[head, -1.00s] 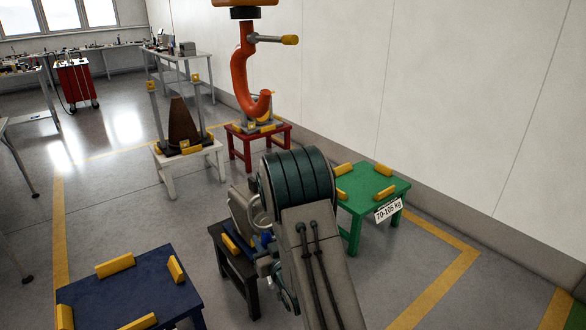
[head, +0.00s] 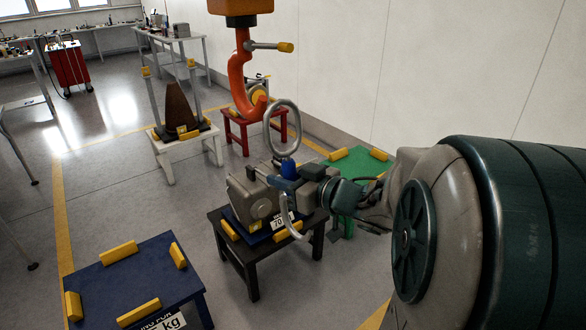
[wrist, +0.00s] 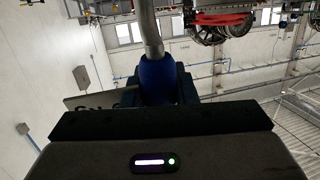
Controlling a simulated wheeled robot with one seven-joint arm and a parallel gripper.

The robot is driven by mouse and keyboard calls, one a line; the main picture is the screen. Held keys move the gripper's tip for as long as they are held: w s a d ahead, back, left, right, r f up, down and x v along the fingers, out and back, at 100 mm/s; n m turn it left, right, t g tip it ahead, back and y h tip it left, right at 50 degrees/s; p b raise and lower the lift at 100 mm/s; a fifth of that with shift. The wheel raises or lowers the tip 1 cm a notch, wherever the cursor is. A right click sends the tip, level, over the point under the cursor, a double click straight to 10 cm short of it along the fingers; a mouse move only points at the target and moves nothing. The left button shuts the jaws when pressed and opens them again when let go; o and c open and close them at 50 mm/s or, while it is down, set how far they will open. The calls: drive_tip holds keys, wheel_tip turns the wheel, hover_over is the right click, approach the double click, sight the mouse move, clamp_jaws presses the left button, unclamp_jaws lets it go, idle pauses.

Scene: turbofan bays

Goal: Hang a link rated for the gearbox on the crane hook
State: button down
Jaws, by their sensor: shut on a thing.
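My gripper (head: 305,172) is shut on the blue sleeve (head: 289,170) of a grey metal link. The link's upper ring (head: 283,128) stands above the jaws, with a lower loop below them. In the wrist view the blue sleeve (wrist: 157,80) sits between the jaws, beside a plate with partly hidden lettering (wrist: 100,99).
A blue stand (head: 135,280) with yellow blocks is at front left, its label cut off. A white stand (head: 190,150) carries a brown wedge-shaped part between posts. A red stand (head: 252,130) is below the hook. A green stand (head: 362,168) is partly behind my arm.

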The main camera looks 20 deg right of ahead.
sight(293, 176)
drive_tip(key=s+r, duration=0.2)
drive_tip(key=shift+s+d, duration=0.3)
drive_tip(key=shift+d, duration=0.1)
drive_tip(key=shift+w+a+f, duration=0.15)
drive_tip(key=shift+w+a, duration=0.05)
drive_tip(key=shift+w, duration=0.4)
drive_tip(key=w+a+f+b, duration=0.2)
drive_tip(key=w+b, duration=0.2)
drive_tip(key=w, duration=0.2)
drive_tip(key=w+a+f+b, duration=0.2)
drive_tip(key=w+f+b, duration=0.1)
drive_tip(key=w, duration=0.3)
drive_tip(key=shift+b, duration=0.4)
idle(0.8)
drive_tip(key=shift+f, duration=0.2)
idle(0.4)
drive_tip(key=c, duration=1.1)
unclamp_jaws()
drive_tip(key=shift+w, duration=0.1)
